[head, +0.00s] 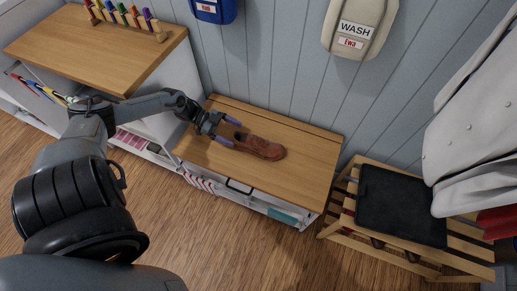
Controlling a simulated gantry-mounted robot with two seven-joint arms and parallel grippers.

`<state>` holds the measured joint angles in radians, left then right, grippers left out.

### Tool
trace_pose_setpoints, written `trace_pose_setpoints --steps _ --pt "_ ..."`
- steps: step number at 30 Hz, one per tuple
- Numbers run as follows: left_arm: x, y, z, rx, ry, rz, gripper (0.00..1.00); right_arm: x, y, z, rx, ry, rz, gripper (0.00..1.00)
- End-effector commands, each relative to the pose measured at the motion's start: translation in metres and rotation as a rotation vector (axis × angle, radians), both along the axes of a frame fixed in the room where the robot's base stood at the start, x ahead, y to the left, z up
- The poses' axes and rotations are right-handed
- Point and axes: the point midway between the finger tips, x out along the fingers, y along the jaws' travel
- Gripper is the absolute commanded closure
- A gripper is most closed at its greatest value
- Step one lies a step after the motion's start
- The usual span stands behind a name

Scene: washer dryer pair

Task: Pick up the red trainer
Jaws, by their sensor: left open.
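The red trainer (262,148) is a reddish-brown shoe lying on the wooden bench top (305,155). Its dark opening faces left, towards my left gripper, and its toe points right. My left gripper (229,131) is open at the shoe's heel end, with one bluish fingertip on the far side and one on the near side. I cannot tell whether the fingers touch the shoe. The shoe rests on the bench top. My right gripper does not show in the head view.
A slatted wooden rack (345,222) with a black tray (401,205) stands to the right. A grey coat (480,130) hangs above it. A beige "WASH" bag (357,25) and a blue bag (213,10) hang on the panelled wall. A higher wooden cabinet (90,50) stands left.

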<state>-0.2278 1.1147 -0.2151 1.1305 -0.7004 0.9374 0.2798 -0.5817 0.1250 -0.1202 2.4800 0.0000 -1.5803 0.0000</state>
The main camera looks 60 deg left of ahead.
Motion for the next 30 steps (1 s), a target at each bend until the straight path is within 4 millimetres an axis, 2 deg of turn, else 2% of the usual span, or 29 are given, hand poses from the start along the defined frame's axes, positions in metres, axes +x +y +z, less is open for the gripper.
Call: trace_pose_setpoints --steps 10,22,30 --pt "0.021 -0.027 -0.015 -0.003 -0.002 -0.001 0.11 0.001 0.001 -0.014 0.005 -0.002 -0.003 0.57" --pt "0.025 -0.031 -0.016 -0.002 -0.001 0.0 0.11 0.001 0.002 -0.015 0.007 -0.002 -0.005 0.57" --pt "0.025 -0.031 -0.016 -0.002 -0.001 0.0 0.53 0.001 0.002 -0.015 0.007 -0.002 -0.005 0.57"
